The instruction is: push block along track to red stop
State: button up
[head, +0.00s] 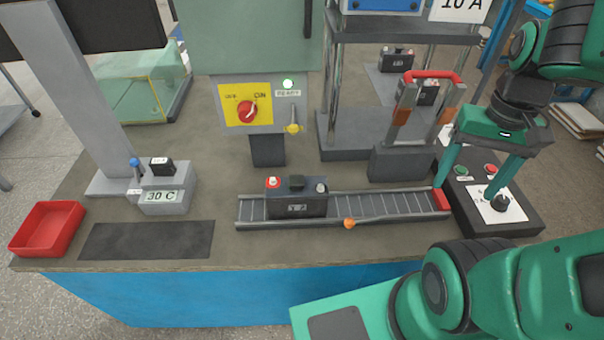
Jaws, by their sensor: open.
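The block (298,207), a dark battery-like box with a red and a grey terminal on top, sits upright on the roller track (385,206), left of its middle. The red stop (441,200) is at the track's right end, and bare rollers lie between it and the block. My gripper (468,196) is open and empty, pointing down at the right end of the track. Its left finger is by the red stop and its right finger is over the control box; contact is unclear. The block is well to the left of my gripper.
An orange knob (349,223) is on the track's front rail. A control box (510,217) with buttons and a black joystick stands right of the track. A switch panel (248,105) and a red-handled fixture (403,150) stand behind. A dark mat (147,240) and red tray (47,229) lie left.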

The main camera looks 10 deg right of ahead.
aim_at(293, 196)
jog(key=z, duration=0.95)
jog(key=k, duration=1.25)
jog(key=u, duration=0.7)
jog(key=i, duration=1)
jog(key=z, duration=0.05)
